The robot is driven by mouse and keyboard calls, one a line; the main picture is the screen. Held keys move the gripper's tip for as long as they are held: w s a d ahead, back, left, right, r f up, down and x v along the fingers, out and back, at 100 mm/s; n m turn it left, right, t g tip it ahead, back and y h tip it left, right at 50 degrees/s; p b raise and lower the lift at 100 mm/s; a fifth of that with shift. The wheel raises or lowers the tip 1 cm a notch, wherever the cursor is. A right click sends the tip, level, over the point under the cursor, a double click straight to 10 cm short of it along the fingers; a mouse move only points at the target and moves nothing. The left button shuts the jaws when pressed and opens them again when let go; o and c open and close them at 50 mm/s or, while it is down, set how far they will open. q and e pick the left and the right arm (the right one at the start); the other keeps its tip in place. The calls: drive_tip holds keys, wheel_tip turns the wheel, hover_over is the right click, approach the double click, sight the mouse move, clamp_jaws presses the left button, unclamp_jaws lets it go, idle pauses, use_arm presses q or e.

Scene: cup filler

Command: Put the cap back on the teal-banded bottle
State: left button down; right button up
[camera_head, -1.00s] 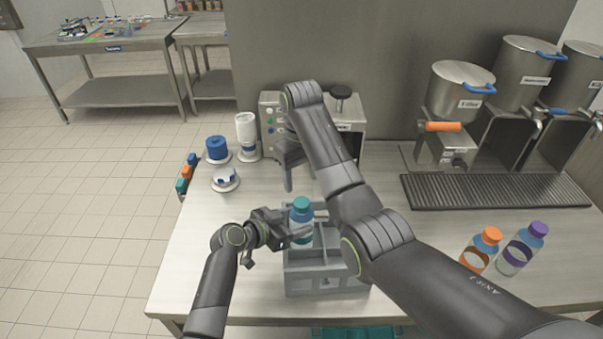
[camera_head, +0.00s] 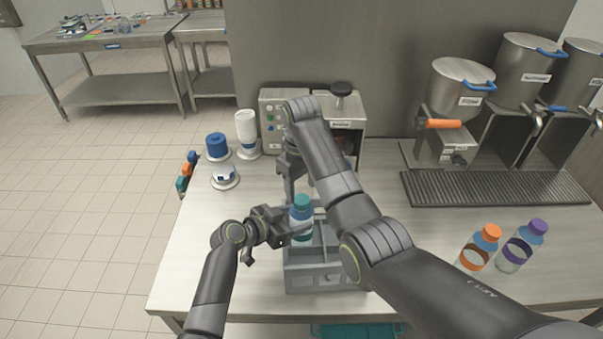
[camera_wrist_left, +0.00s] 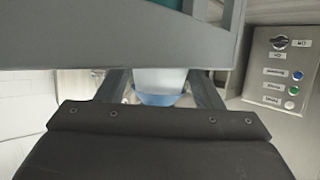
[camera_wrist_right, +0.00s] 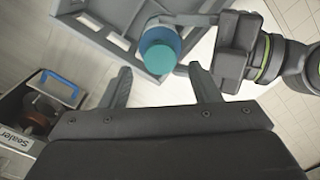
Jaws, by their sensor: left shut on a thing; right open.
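The bottle (camera_head: 301,229) stands upright at the grey crate (camera_head: 310,281), with a teal cap (camera_head: 301,201) on its top. I cannot tell how tightly the cap sits. My left gripper (camera_head: 300,238) is shut on the bottle's body from the left. The left wrist view shows the bottle (camera_wrist_left: 160,84) between the fingers, with the crate wall across the top. My right gripper (camera_head: 290,196) is open and empty, just behind the bottle. In the right wrist view the teal cap (camera_wrist_right: 160,57) lies just ahead of the open fingers, apart from them.
Bottles with an orange cap (camera_head: 491,232) and a purple cap (camera_head: 538,228) stand at the right. A sealer machine (camera_head: 345,110) stands behind my right gripper. Blue and white dispensers (camera_head: 217,147) stand at the back left. The left part of the table is clear.

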sight(302, 199)
drive_tip(key=shift+f, duration=1.9)
drive_tip(key=shift+c, duration=0.3)
drive_tip(key=c, duration=1)
drive_tip(key=o, duration=1.2)
drive_tip(key=shift+c, duration=0.2)
wheel_tip(302, 199, up, 8)
drive_tip(key=shift+f, duration=0.2)
use_arm(q)
drive_tip(key=shift+c, duration=1.5)
unclamp_jaws()
drive_tip(key=shift+a, duration=0.15)
use_arm(e)
drive_tip(key=shift+f, duration=0.1)
